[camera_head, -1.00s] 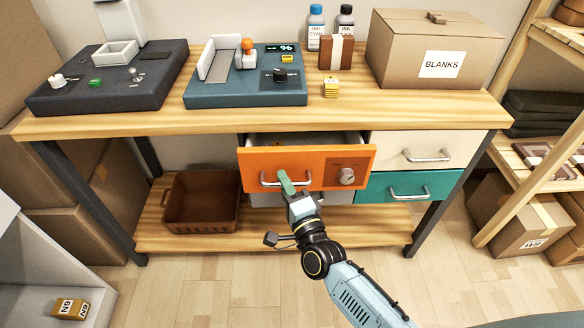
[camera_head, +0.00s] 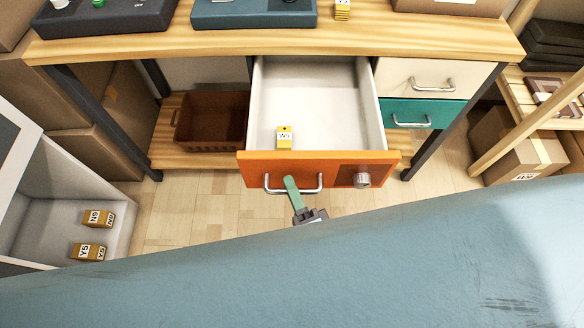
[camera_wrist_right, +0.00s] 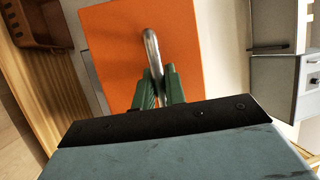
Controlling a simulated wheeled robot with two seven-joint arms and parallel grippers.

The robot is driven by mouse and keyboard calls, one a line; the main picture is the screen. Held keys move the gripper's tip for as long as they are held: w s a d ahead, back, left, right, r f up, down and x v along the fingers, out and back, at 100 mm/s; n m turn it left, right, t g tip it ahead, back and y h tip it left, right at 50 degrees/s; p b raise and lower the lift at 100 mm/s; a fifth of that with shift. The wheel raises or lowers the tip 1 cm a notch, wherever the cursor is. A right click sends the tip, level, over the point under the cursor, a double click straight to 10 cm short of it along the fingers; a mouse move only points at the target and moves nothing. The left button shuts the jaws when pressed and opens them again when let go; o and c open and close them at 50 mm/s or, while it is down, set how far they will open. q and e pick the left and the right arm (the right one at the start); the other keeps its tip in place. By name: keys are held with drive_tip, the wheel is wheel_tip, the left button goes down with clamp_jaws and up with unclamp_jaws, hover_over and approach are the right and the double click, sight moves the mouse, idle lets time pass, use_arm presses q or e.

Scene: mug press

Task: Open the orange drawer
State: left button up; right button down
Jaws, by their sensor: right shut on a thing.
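The orange drawer (camera_head: 300,170) is pulled well out from the bench, and its pale interior (camera_head: 310,105) shows from above. A small yellow tagged block marked W5 (camera_head: 285,137) stands inside near the front. The drawer's silver bar handle (camera_head: 310,190) is on the left of its front, with a round silver knob (camera_head: 362,180) to the right. My right gripper (camera_head: 291,186) is shut on the handle; its green fingers close around the bar in the right wrist view (camera_wrist_right: 154,88). My left gripper is not in view.
A cream drawer (camera_head: 425,77) and a teal drawer (camera_head: 415,114) to the right are shut. A brown basket (camera_head: 212,125) sits on the lower shelf. A grey bin (camera_head: 45,225) with labelled blocks stands at left. My own blue-grey arm fills the bottom.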

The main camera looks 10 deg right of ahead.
drive_tip(key=shift+s+a, duration=0.1)
drive_tip(key=shift+s, duration=0.25)
drive_tip(key=c, duration=1.7)
unclamp_jaws()
drive_tip(key=shift+c, duration=0.2)
drive_tip(key=shift+s, duration=0.1)
